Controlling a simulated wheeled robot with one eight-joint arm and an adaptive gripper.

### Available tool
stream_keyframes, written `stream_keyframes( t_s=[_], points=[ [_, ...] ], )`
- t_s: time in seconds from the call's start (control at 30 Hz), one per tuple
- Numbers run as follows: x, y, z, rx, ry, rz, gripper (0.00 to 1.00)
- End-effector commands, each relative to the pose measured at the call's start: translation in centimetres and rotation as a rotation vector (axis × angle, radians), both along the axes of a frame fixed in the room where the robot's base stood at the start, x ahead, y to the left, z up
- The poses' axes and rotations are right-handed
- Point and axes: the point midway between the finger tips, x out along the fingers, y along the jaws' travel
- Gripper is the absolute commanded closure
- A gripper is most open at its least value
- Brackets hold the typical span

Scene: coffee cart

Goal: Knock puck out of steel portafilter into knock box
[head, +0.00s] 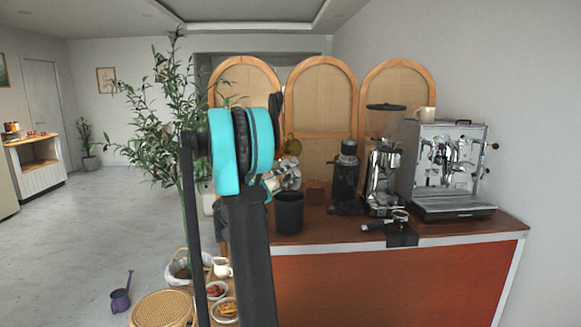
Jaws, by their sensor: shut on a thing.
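My arm (252,235) rises in the middle of the head view and hides much of my gripper (270,184). The gripper is shut on a shiny metal piece (288,177), which looks like the steel portafilter. That piece is at the right of my arm, in line above the knock box in the picture; the gap between them is hard to judge. The knock box (289,214) is a black, open-topped round bin on the counter's left end. Whether a puck sits in the portafilter cannot be seen.
The wooden counter (462,230) carries a black grinder (347,180), a chrome grinder (383,175) and an espresso machine (446,165). Another portafilter (399,217) with a black handle lies by a black mat (402,239) at the front edge. A plant (165,120) stands left.

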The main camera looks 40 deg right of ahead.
Motion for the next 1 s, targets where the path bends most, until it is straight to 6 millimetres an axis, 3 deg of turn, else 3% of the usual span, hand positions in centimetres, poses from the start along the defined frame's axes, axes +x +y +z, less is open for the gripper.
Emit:
stream_keyframes(
  t_s=[0.43, 0.7, 1.0],
  points=[
    [0.0, 0.0, -5.5, -0.001, -0.001, 0.001, 1.0],
    [0.0, 0.0, -2.3, -0.001, -0.001, 0.001, 1.0],
    [0.0, 0.0, -0.6, -0.001, -0.001, 0.001, 1.0]
  ],
)
